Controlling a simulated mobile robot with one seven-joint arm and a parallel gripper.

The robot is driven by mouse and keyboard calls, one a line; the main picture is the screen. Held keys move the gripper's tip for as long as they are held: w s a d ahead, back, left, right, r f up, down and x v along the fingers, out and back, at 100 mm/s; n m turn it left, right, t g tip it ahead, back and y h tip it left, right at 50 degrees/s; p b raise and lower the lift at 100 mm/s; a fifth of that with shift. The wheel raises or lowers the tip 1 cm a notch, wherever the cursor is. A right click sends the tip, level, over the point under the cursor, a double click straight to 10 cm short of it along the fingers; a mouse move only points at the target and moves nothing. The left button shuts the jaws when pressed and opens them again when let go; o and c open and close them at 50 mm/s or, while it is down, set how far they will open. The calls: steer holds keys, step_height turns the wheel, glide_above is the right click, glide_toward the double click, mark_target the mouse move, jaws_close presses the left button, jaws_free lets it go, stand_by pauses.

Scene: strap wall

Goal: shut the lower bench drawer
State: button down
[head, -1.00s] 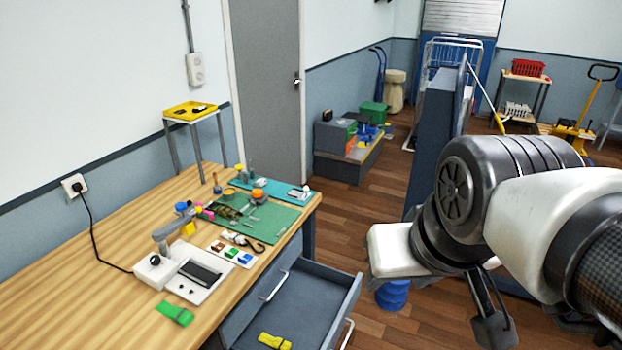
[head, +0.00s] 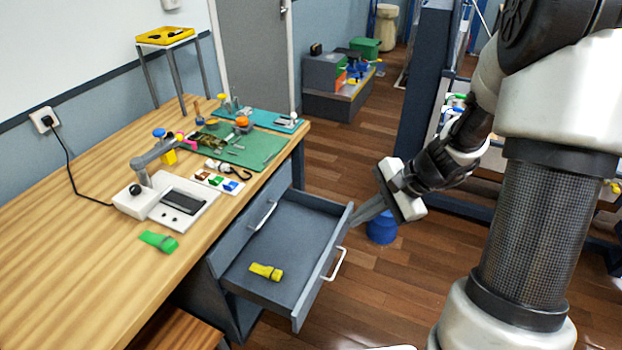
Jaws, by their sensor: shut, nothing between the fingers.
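The lower bench drawer (head: 299,222) is pulled out from the wooden bench, its grey tray open to view. A yellow strap (head: 266,271) lies inside it. Its white bar handle (head: 336,264) is on the front panel, facing right. My gripper (head: 358,222) is at the drawer's far front corner, with its fingers shut and pointing left. The fingertips look close to the front panel; I cannot tell whether they touch it. A second handle (head: 263,214) shows on the closed drawer front above.
The bench top (head: 70,240) holds a green strap (head: 158,241), a white device (head: 180,205) and green mats with small parts. A blue round stool (head: 382,228) stands behind my gripper. Wooden floor is clear right of the drawer.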

steer(key=w+d+f+m+t+y+b, duration=0.1)
steer(key=d+f+m, duration=0.15)
steer(key=f, duration=0.65)
steer(key=d+f+m+b, duration=0.15)
steer(key=f+m, duration=0.25)
steer(key=f, duration=0.5)
steer(key=m+t+b, duration=0.1)
steer(key=m+b, duration=0.2)
steer(key=m, duration=0.1)
glide_toward(316, 280)
step_height(316, 280, down, 4)
steer(key=w+a, duration=0.1)
steer(key=a, duration=0.1)
steer(key=shift+w+a+f+y, duration=0.15)
steer(key=shift+w+a+y, duration=0.15)
steer(key=shift+w+a, duration=0.25)
steer(key=w+a+b, duration=0.2)
steer(key=w+a, duration=0.2)
steer(key=a, duration=0.2)
steer(key=w+a+b, duration=0.2)
steer(key=w+a, duration=0.1)
steer(key=a, duration=0.4)
steer(key=w+a+b, duration=0.3)
steer(key=w+a, duration=0.1)
steer(key=a, duration=0.3)
steer(key=shift+w+a, duration=0.25)
steer(key=shift+w, duration=0.05)
